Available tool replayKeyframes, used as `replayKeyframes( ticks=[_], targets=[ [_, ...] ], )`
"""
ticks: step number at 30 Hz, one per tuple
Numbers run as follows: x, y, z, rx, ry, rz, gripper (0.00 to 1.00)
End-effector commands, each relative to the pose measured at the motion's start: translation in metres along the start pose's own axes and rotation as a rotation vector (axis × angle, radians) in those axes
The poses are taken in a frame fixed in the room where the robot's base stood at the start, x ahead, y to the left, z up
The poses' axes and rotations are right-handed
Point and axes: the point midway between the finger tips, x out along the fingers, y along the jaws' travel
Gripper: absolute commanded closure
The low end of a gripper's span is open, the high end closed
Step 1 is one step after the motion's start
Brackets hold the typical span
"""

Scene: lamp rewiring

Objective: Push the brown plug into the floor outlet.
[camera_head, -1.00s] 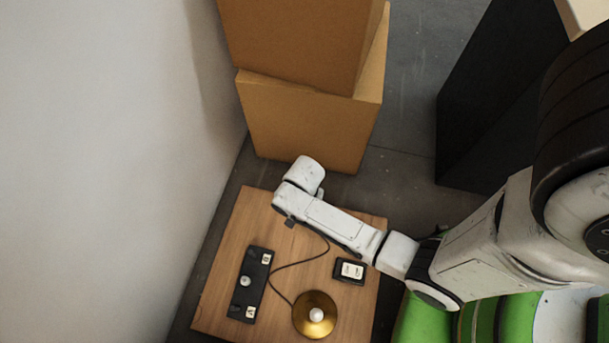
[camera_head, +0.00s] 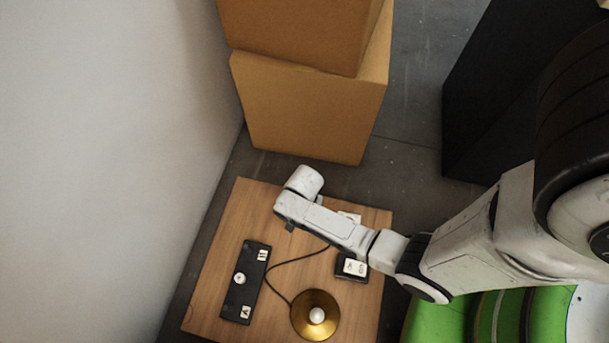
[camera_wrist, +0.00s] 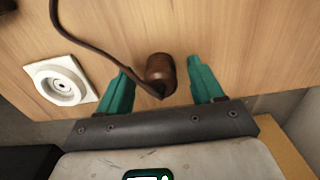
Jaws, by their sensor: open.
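The brown plug (camera_wrist: 159,72) lies on the wooden board, with its dark cord running off to the upper left in the wrist view. My gripper (camera_wrist: 161,66) is open, with one green finger on each side of the plug. I cannot tell whether the fingers touch it. The round white outlet (camera_wrist: 60,82) on its square plate is to the left of the gripper, apart from the plug. In the head view my arm hides the plug and fingers. A white patch (camera_head: 350,216), perhaps the outlet, shows just behind the forearm.
The wooden board (camera_head: 215,270) carries a black strip (camera_head: 243,285), a small black box with white labels (camera_head: 351,268) and a brass lamp base (camera_head: 316,315). A cord crosses between them. Cardboard boxes (camera_head: 310,105) stand behind, a white wall (camera_head: 90,170) at left.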

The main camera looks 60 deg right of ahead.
Motion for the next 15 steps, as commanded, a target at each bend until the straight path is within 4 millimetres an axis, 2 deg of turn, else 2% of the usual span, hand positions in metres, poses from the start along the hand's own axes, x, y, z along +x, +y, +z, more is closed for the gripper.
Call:
replayKeyframes(
  ticks=[8, 15],
  targets=[
    [0.0006, -0.0002, -0.0001, 0.0, 0.0, 0.0, 0.34],
    [0.0005, -0.0002, -0.0001, 0.0, 0.0, 0.0, 0.57]
  ],
)
